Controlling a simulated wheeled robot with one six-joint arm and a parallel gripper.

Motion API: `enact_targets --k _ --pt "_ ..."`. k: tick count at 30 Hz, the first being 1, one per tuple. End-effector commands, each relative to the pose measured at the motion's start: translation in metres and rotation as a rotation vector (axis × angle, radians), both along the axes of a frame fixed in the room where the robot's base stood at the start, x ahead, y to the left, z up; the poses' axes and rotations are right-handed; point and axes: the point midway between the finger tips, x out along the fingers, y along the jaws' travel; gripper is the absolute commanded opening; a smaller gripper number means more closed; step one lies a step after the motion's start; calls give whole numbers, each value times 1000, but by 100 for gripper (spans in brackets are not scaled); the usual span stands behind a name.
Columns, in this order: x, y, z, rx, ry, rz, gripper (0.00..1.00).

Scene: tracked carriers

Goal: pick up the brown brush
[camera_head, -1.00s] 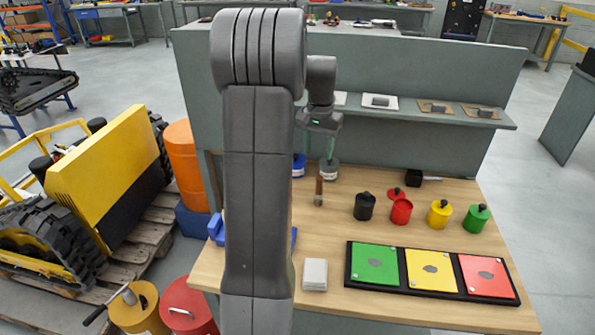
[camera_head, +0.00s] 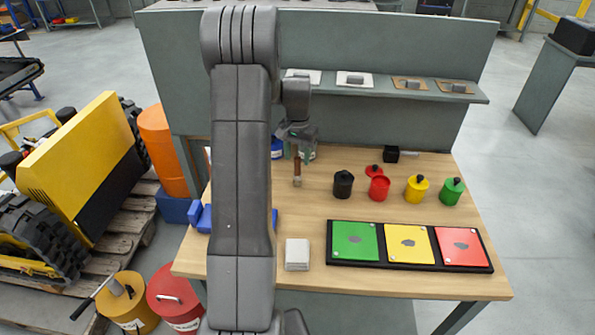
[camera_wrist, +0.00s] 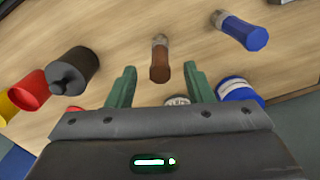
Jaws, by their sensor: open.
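The brown brush (camera_head: 297,168) lies on the wooden workbench, a short brown handle with a pale metal end. My gripper (camera_head: 300,155) is just behind and above it in the head view, with both fingers pointing down. In the wrist view the brush (camera_wrist: 160,64) shows between and beyond the open fingertips of my gripper (camera_wrist: 160,72), its brown end nearer to me. Nothing is held. The exact height gap between fingers and brush cannot be told.
A blue brush (camera_wrist: 243,33) lies to the right in the wrist view. A blue-labelled jar (camera_wrist: 236,88) and black pot (camera_wrist: 74,70) flank my fingers. Red (camera_head: 379,188), yellow (camera_head: 416,189) and green (camera_head: 452,191) pots stand right. A black tray (camera_head: 340,262) holds coloured plates in front.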

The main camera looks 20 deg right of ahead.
Motion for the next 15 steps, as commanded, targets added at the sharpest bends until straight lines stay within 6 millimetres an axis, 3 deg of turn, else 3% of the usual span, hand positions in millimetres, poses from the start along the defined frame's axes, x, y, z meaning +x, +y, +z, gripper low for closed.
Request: enact_targets --k 6,13,15 --pt "0 -1 -22 0 0 1 47" --pt "0 0 -24 -1 -2 1 47" --pt "0 0 -24 0 -1 1 33"
